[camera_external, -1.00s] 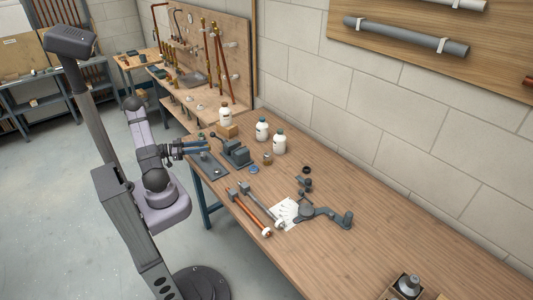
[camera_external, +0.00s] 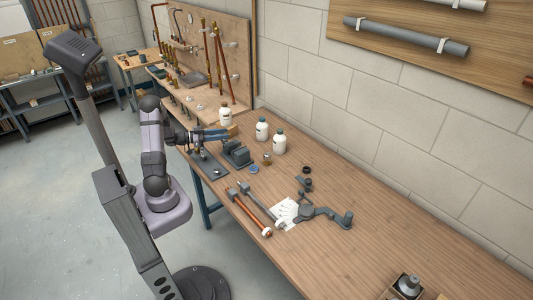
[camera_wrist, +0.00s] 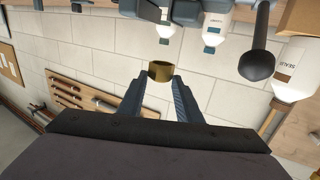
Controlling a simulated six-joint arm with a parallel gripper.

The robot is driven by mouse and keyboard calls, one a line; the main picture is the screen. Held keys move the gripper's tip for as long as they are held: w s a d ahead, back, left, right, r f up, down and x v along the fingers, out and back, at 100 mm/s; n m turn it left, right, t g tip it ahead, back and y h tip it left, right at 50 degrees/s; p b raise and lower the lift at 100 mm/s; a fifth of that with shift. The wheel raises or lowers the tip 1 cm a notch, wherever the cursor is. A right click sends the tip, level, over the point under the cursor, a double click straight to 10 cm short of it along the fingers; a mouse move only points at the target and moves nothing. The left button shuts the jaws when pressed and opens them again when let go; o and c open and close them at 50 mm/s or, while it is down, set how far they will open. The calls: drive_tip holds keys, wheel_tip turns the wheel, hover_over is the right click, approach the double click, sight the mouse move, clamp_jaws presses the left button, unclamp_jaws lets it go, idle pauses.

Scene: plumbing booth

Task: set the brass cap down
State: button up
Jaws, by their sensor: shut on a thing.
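The brass cap (camera_wrist: 161,71) is a short gold-coloured ring between the fingertips of my gripper (camera_wrist: 160,80) in the wrist view. Both fingers flank it and are shut on it. It is held in the air, with the block wall behind it in that view. In the external view my gripper (camera_external: 225,135) reaches over the far left part of the bench (camera_external: 330,240), close to the grey vise (camera_external: 236,154). The cap is too small there to make out.
A small brass fitting (camera_external: 267,159) and blue disc (camera_external: 253,169) lie right of the vise. The bench's right part is mostly clear.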

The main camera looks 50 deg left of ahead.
drive_tip(key=x, duration=0.3)
drive_tip(key=d+b+x, duration=0.1)
drive_tip(key=x, duration=0.6)
drive_tip(key=shift+w+d+r+b, duration=0.1)
drive_tip(key=shift+d+r+b, duration=0.2)
drive_tip(key=shift+d+b, duration=0.1)
drive_tip(key=w+d+r+b, duration=0.1)
drive_tip(key=w+d+b, duration=0.1)
drive_tip(key=w+d, duration=0.6)
drive_tip(key=w+d+r+b, duration=0.2)
drive_tip(key=w+d, duration=0.1)
drive_tip(key=d, duration=1)
drive_tip(key=d+m+h+b, duration=0.1)
drive_tip(key=d+b, duration=0.1)
drive_tip(key=d, duration=1)
drive_tip(key=m+g+h+b, duration=0.5)
drive_tip(key=h, duration=0.1)
hover_over(319, 276)
wheel_tip(319, 276, down, 7)
drive_tip(key=shift+f, duration=5.45)
